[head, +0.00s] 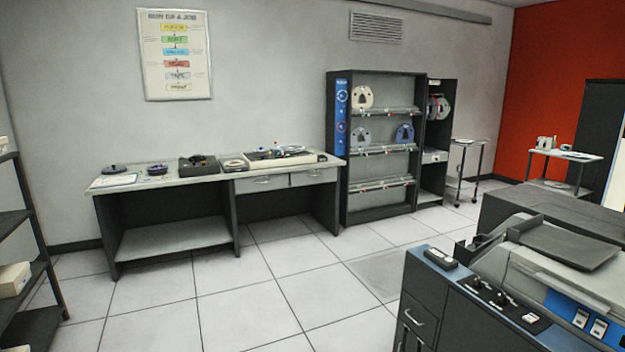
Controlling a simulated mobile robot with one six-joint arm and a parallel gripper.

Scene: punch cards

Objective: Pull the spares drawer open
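Two light-grey drawers sit side by side under the right part of the long workbench (205,177). The left drawer (262,183) and the right drawer (313,176) both look shut, with small handles on their fronts. Another light drawer front (434,157) shows low in the narrow dark cabinet. A dark drawer front with a handle (418,318) is on the machine cabinet at lower right. No label is readable, so I cannot tell which one is the spares drawer. My gripper is not in view.
The tiled floor (240,300) before the workbench is clear. A tape rack (383,140) stands right of the bench. The large card machine (540,290) fills the lower right. Dark shelving (30,270) stands at left. Small carts (468,175) are at the back right.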

